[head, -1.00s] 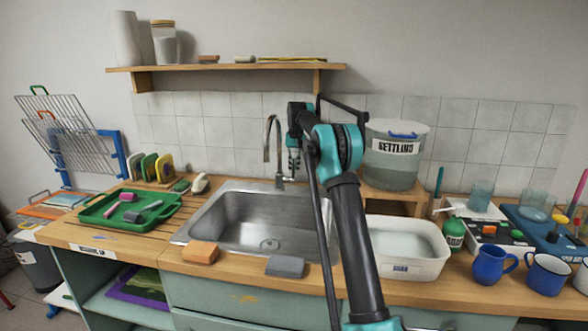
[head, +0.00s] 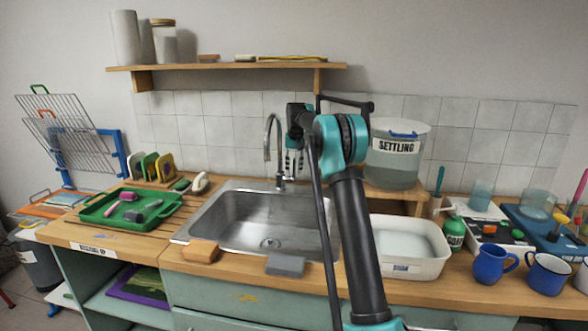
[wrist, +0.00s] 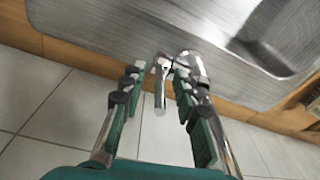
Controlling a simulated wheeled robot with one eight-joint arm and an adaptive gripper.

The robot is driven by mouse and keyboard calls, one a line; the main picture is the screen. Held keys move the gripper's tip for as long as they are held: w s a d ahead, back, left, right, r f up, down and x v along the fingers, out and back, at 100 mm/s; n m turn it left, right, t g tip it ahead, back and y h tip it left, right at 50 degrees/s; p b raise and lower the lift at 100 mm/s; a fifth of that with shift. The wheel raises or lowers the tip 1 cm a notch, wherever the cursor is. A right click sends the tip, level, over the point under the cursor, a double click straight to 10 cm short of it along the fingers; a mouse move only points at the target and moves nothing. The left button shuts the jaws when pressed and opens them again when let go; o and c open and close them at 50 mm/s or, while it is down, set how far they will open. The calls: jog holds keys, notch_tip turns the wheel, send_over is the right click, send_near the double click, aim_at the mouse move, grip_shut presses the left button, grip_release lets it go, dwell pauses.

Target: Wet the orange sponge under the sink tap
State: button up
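The orange sponge (head: 201,251) lies on the wooden counter at the front left of the steel sink (head: 232,228). The tall curved tap (head: 268,140) stands at the back of the sink. My gripper (head: 293,168) hangs fingers-down beside the tap, to its right in the head view. In the wrist view, my gripper (wrist: 155,100) is open and empty. The tap's base (wrist: 192,68) and short metal lever (wrist: 161,85) show between or just beyond its fingertips; I see no clear contact. No water is visible from the tap.
A grey block (head: 285,265) lies on the counter right of the orange sponge. A green tray (head: 95,212) with small tools is at left. A white basin (head: 407,268) and a settling tank (head: 394,172) stand right of my arm. A shelf (head: 225,68) hangs above.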

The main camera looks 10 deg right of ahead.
jog(key=shift+r, duration=0.1)
notch_tip(320, 180, up, 12)
jog(key=s, duration=0.1)
jog(key=shift+s+d, duration=0.15)
jog(key=shift+s, duration=0.15)
dwell(0.3)
